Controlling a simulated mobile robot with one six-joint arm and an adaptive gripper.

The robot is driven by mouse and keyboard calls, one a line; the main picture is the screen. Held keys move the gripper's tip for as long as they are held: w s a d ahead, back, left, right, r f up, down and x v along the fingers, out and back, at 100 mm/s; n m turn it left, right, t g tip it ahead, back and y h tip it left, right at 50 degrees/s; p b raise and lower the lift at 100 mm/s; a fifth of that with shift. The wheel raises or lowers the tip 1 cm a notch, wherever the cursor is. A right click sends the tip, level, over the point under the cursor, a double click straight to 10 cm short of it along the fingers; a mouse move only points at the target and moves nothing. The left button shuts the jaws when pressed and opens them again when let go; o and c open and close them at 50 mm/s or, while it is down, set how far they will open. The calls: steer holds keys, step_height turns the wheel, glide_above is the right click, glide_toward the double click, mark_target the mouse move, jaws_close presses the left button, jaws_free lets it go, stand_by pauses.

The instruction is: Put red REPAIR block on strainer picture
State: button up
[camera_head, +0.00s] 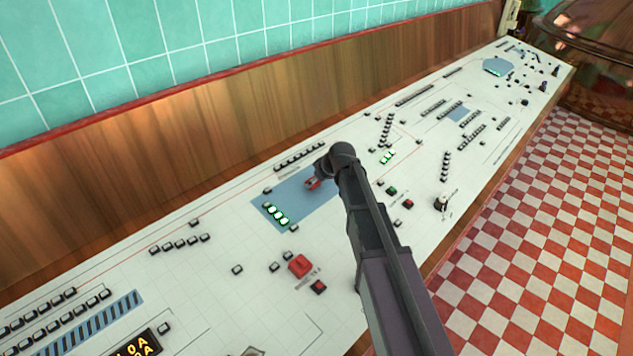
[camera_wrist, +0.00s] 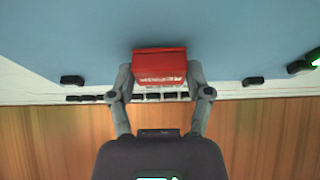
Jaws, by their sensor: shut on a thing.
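The red block (camera_wrist: 159,62) with white lettering, too small to read, is held between the two grey fingers of my gripper (camera_wrist: 160,75) in the wrist view. In the head view the red block (camera_head: 313,183) shows as a small red patch beside the end of my arm, which hides part of it. It is over a blue rectangle (camera_head: 292,198) on the white panel. A blue surface (camera_wrist: 60,35) also fills the wrist view behind the block. I cannot tell whether this rectangle is the strainer picture, or whether the block touches it.
Green-lit buttons (camera_head: 275,214) stand on the rectangle's left part. A row of black buttons (camera_head: 300,157) lies behind it. A large red button (camera_head: 300,265) stands nearer. A wooden wall (camera_head: 190,125) borders the panel's back; a checkered floor (camera_head: 540,260) lies right.

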steer(key=shift+f, duration=0.15)
steer(key=o, duration=1.1)
steer(key=shift+c, duration=0.2)
steer(key=p+v, duration=0.6)
steer(key=v, duration=0.2)
stand_by(1.0)
stand_by(0.8)
steer(key=s+d+f+m+g+h, duration=0.1)
steer(key=s+d+m, duration=0.3)
steer(key=s, duration=0.8)
steer(key=s+d+f+m+g+h, duration=0.2)
steer(key=s+d+m, duration=0.3)
steer(key=s+d, duration=0.4)
steer(key=s+g+h, duration=0.1)
steer(key=s, duration=0.3)
steer(key=shift+d+g+h, duration=0.25)
steer(key=shift+g+h, duration=0.15)
steer(key=shift+f, duration=0.1)
